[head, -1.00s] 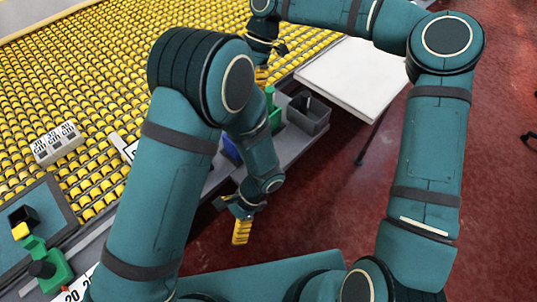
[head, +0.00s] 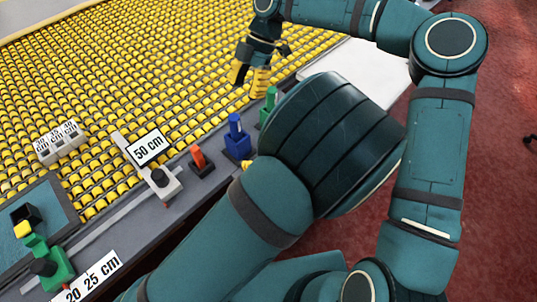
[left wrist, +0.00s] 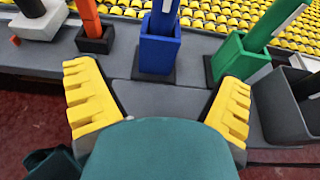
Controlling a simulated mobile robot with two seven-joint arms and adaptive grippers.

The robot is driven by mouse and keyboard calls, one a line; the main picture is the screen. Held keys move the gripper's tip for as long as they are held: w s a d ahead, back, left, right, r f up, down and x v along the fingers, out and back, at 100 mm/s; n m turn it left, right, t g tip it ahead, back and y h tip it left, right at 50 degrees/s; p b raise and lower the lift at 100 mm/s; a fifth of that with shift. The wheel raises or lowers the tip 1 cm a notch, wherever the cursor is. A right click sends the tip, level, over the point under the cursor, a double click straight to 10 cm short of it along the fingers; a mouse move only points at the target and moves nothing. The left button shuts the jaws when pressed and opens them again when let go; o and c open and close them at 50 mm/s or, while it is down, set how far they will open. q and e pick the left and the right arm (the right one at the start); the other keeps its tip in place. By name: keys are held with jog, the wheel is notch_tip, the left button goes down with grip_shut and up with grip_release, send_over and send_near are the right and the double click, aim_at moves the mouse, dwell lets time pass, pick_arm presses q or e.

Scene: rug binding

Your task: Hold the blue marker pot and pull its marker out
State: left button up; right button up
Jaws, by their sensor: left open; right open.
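The blue marker pot (head: 237,148) stands on the grey ledge along the roller table, with its blue marker (head: 235,124) upright in it. In the left wrist view the blue pot (left wrist: 158,52) is straight ahead, and the marker (left wrist: 164,14) rises out of the top of the picture. My left gripper (left wrist: 158,82) is open and empty, its yellow fingers apart, short of the pot on either side. In the head view my left arm hides most of this gripper. My right gripper (head: 249,78) is open and empty above the yellow rollers, beyond the blue and green pots.
The green pot (left wrist: 240,58) with its marker stands right of the blue one, and an orange marker in a black pot (left wrist: 95,40) stands left. A dark grey bin (left wrist: 287,105) is at far right. A 50 cm sign (head: 146,148) stands further left along the ledge.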

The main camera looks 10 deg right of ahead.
aim_at(244, 143)
pick_arm(q)
jog(key=x, duration=1)
jog(key=shift+w+a+f, duration=0.1)
jog(key=shift+w+a, duration=0.05)
jog(key=shift+w, duration=0.05)
